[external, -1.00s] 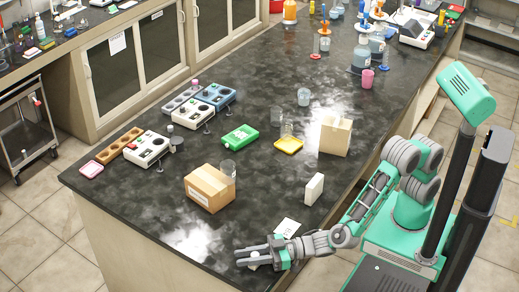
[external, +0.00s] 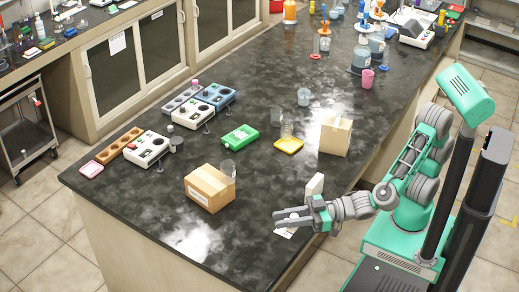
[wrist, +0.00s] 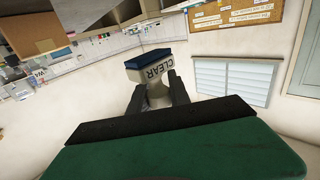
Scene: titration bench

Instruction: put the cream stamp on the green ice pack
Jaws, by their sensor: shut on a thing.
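The cream stamp (wrist: 159,95) is between the fingers of my gripper (wrist: 157,88) in the wrist view. Its dark blue-edged end reads "CLEAR" and points away from the palm. In the external view my gripper (external: 284,217) is shut on the stamp, of which only a small pale bit (external: 294,215) shows. It is held above the bench near the front right edge. The green ice pack (external: 239,138) lies flat on the bench, farther back and to the left of my gripper, well apart from it. Its top looks clear.
A white box (external: 315,185) is just behind my gripper. A yellow tray (external: 289,145) and a paper bag (external: 335,136) are right of the pack.

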